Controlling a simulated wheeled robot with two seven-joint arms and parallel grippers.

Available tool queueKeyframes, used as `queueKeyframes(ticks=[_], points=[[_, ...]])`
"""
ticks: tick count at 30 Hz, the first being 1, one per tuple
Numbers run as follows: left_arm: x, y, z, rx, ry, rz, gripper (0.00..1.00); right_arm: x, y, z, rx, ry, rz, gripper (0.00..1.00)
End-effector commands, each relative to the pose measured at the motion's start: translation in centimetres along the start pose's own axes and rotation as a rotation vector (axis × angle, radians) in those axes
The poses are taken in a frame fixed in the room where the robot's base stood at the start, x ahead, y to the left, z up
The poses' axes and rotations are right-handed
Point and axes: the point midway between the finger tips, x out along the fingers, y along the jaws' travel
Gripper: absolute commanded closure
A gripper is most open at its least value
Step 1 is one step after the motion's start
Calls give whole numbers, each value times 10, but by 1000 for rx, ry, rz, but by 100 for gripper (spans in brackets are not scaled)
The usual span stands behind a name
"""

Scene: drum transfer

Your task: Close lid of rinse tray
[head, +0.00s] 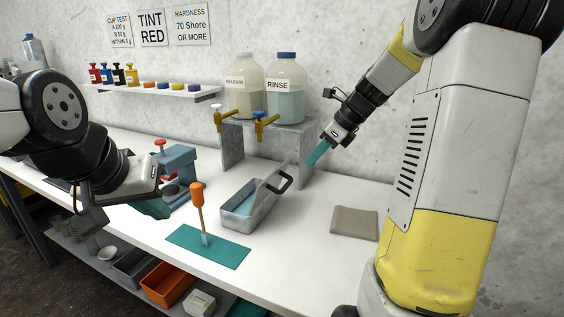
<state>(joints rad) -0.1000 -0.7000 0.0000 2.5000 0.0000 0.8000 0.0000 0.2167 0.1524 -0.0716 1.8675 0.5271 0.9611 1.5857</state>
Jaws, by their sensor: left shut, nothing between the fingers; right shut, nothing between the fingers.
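The grey rinse tray (238,221) stands on the white table below the RINSE bottle, with pale blue liquid showing inside. Its grey lid (268,186) is open, tilted up at the tray's right rear side, with a black handle (286,181) sticking out to the right. My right gripper (317,153), with teal fingers, is shut and empty, above and to the right of the lid, apart from the handle. My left gripper (154,208) is shut and empty at the left, near the blue press; my arm hides part of it.
An orange-handled tool (197,200) stands upright on a teal mat (215,249) left of the tray. A blue press (182,165) stands behind it. The RELEASE and RINSE bottles (285,93) sit on a grey stand (232,147). A folded grey cloth (354,222) lies right.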

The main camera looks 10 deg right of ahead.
Motion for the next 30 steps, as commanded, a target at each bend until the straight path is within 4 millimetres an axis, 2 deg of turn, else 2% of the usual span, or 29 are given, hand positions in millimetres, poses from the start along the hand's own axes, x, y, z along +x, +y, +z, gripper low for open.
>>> queueKeyframes(ticks=[5, 15, 18, 21, 30], points=[[0, 0, 0, 0, 0, 0, 100, 29, 2, 0, -2, 2, 5, 100], [0, 0, 0, 0, 0, 0, 100, 98, 2, 2, -7, 2, 4, 100], [0, 0, 0, 0, 0, 0, 100, 100, 2, 21, -10, 0, 1, 100], [0, 0, 0, 0, 0, 0, 100, 102, 2, 31, -9, 1, 1, 100], [0, 0, 0, 0, 0, 0, 100, 104, 2, 39, -7, 1, 1, 100]])
